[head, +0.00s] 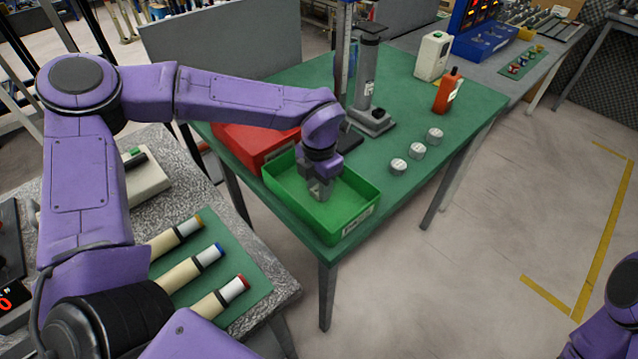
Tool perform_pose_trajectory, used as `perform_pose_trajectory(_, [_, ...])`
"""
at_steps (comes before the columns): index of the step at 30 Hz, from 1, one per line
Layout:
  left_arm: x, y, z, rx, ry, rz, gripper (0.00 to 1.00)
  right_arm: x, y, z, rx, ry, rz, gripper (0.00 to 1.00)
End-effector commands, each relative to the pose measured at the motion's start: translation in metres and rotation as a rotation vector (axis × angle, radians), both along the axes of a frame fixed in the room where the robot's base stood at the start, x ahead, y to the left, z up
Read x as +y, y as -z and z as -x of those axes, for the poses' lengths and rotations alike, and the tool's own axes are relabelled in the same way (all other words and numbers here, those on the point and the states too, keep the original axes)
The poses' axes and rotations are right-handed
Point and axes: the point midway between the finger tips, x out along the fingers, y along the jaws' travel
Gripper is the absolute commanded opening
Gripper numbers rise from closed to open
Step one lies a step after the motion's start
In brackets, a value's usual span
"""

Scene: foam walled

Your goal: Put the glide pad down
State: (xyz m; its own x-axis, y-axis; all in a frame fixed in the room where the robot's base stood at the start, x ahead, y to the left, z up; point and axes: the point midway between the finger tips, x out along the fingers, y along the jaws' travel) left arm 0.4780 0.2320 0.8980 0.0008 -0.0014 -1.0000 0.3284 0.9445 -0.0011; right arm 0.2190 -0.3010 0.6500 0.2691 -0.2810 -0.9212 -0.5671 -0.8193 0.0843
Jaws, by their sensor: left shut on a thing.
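My left gripper (320,192) reaches down into the green bin (345,232) on the green-topped table. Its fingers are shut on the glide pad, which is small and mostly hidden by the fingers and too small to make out. I cannot tell whether the pad touches the bin floor. Only a purple part of my right arm shows at the lower right edge; its gripper is out of view.
Several small round grey-white pieces, one the nearest (398,166), sit to the right. A grey column stand (372,118) and an orange bottle (447,92) stand further back. The table's front right is clear.

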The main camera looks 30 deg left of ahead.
Motion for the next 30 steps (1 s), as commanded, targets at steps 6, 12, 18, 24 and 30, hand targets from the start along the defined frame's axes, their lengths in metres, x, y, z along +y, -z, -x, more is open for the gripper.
perform_pose_trajectory(6, [0.0,0.004,0.0,0.0,0.0,0.0,0.0,0.0,0.002,0.0,0.0,0.0,0.0,0.43])
perform_pose_trajectory(12, [0.0,0.004,0.0,0.0,0.0,0.0,0.56,0.0,0.001,0.0,0.0,0.0,0.0,0.43])
perform_pose_trajectory(18, [0.0,0.001,0.0,-0.001,0.0,0.0,0.56,0.0,0.0,0.0,0.0,0.0,0.0,0.43])
perform_pose_trajectory(24, [0.0,-0.034,-0.001,-0.006,-0.001,0.0,0.56,0.0,0.002,0.0,0.0,0.0,0.0,0.43])
perform_pose_trajectory(30, [-0.001,-0.086,-0.001,-0.004,0.0,-0.001,0.56,0.0,0.004,0.0,0.0,0.0,0.0,0.43])
